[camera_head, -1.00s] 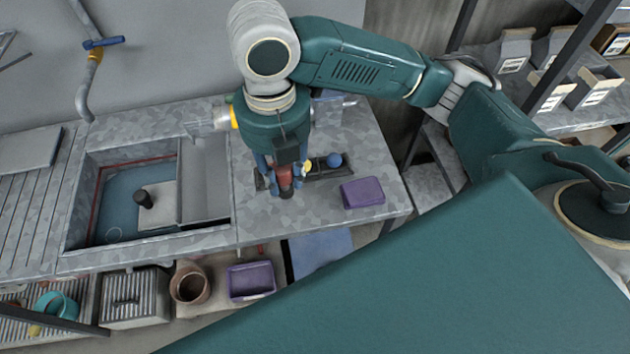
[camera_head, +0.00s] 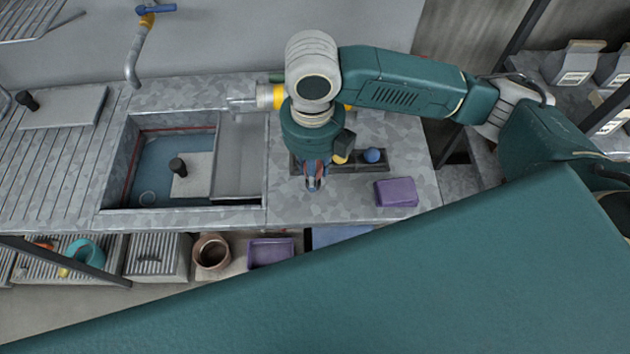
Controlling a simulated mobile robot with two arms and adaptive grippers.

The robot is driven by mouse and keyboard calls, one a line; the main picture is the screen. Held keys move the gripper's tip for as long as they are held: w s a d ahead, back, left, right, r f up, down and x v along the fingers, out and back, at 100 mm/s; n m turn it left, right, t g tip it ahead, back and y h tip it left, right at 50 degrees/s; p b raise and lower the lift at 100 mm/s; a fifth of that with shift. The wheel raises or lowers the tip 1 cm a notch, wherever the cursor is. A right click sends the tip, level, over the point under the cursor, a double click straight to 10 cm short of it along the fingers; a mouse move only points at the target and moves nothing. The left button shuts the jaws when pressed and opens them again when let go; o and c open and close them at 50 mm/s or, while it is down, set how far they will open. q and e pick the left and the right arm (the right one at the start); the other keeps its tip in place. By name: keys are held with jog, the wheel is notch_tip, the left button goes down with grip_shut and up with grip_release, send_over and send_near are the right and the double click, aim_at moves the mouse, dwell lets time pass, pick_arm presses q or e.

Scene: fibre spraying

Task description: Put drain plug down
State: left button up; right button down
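A dark knob-topped piece, which looks like a drain plug (camera_head: 178,167), stands upright on a pale square plate in the sink (camera_head: 118,180). A similar dark knob (camera_head: 27,100) stands on a grey board on the ribbed drainboard at left. My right gripper (camera_head: 313,182) points down over the counter right of the sink, just in front of a dark tray (camera_head: 350,165). Something reddish shows at its fingers. I cannot tell whether it is a held object or part of the gripper, nor whether the fingers are shut. My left gripper is out of view.
A blue ball (camera_head: 372,155) sits at the dark tray. A purple block (camera_head: 396,192) lies on the counter at right. The tap (camera_head: 140,50) is behind the sink. Bins and a brown pot (camera_head: 211,252) stand below.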

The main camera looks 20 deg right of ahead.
notch_tip(320, 180, down, 6)
jog(key=shift+f+p, duration=0.25)
jog(key=shift+p, duration=0.1)
jog(key=shift+f, duration=0.25)
jog(key=shift+f, duration=0.1)
jog(key=c, duration=1.4)
grip_release()
notch_tip(320, 180, up, 11)
jog(key=shift+a+b, duration=0.1)
jog(key=shift+b, duration=0.95)
jog(key=shift+r, duration=0.65)
